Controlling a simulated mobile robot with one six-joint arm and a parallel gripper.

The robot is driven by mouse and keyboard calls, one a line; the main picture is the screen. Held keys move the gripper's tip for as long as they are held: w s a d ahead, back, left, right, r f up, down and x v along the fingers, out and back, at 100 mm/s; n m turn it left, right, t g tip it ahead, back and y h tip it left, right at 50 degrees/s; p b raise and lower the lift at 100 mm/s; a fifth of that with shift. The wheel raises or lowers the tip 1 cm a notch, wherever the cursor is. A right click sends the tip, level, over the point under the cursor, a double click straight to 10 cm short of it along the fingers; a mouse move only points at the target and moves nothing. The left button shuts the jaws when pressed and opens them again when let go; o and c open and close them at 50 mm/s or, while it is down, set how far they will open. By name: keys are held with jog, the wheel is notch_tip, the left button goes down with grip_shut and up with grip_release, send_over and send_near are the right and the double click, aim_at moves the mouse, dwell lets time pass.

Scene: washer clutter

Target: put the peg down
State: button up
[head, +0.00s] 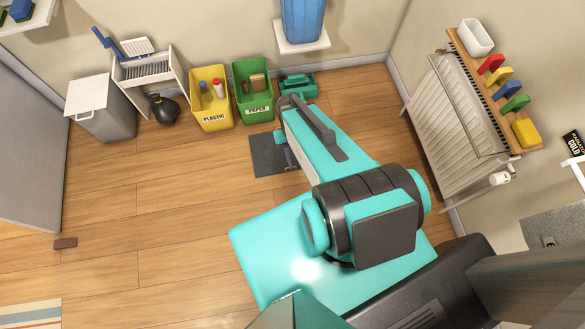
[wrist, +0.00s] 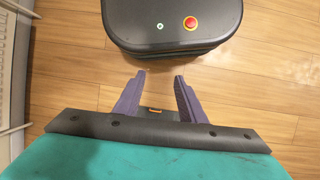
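My gripper (wrist: 160,77) shows in the wrist view with its two purple fingers spread apart and pointing away from the teal wrist. Nothing sits between the fingertips; bare floor shows in the gap. A small orange and dark patch lies low between the fingers near the palm; I cannot tell whether it is part of the gripper or a held thing. In the head view my arm hides most of the gripper, and only a bit of purple finger shows above a dark mat (head: 262,160). I cannot make out a peg for certain in either view.
A yellow bin (head: 211,98), a green bin (head: 252,91) and a grey bin (head: 102,108) stand along the back wall. A small brown block (head: 65,243) lies on the floor at left. The wooden floor at left is mostly clear.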

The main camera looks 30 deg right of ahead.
jog(key=s+a+f+n+g, duration=0.1)
jog(key=s+a+n, duration=0.2)
jog(key=s+a, duration=0.3)
jog(key=s, duration=0.3)
jog(key=shift+a+f, duration=0.3)
jog(key=shift+f, duration=0.1)
jog(key=shift+w, duration=0.1)
jog(key=shift+c, duration=0.7)
jog(key=shift+d, duration=0.1)
